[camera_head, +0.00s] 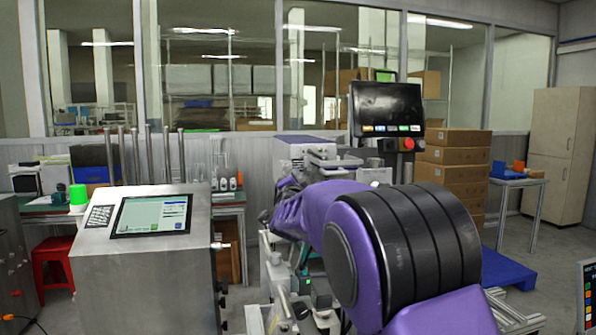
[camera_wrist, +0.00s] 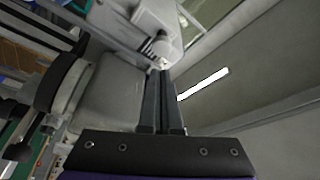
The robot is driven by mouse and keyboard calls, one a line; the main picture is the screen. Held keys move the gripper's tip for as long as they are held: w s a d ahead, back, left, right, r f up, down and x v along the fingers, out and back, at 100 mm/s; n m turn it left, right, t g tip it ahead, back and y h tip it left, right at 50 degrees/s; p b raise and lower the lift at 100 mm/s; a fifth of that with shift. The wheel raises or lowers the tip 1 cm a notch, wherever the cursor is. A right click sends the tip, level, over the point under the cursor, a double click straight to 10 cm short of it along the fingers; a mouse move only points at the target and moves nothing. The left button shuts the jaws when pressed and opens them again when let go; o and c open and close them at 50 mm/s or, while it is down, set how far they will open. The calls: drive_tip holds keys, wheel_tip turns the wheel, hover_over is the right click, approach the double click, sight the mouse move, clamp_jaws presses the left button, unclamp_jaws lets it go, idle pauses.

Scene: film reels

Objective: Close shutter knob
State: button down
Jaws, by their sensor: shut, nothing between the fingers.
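In the wrist view my gripper (camera_wrist: 164,72) is shut, its two dark fingers side by side with nothing between them. A small grey rounded knob-like part (camera_wrist: 148,46) shows just beyond the fingertips, on a pale machine body (camera_wrist: 108,95). Whether the fingers touch it, and whether it is the shutter knob, I cannot tell. A larger black and pale cylindrical part (camera_wrist: 58,84) is to the left of the fingers. In the head view my purple arm reaches toward the machine (camera_head: 318,158) in the middle and hides much of it. My fingertips cannot be made out there.
A steel console (camera_head: 150,275) with a screen and green button stands at the left. A black monitor (camera_head: 386,107) with a red button beside it is above the machine. Stacked cardboard boxes (camera_head: 452,160) and a blue pallet (camera_head: 508,268) are at the right. Open floor shows at far right.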

drive_tip(key=shift+w+r, duration=0.2)
drive_tip(key=shift+w, duration=0.9)
drive_tip(key=shift+w+r, duration=0.2)
drive_tip(key=shift+w, duration=0.9)
drive_tip(key=shift+f, duration=0.1)
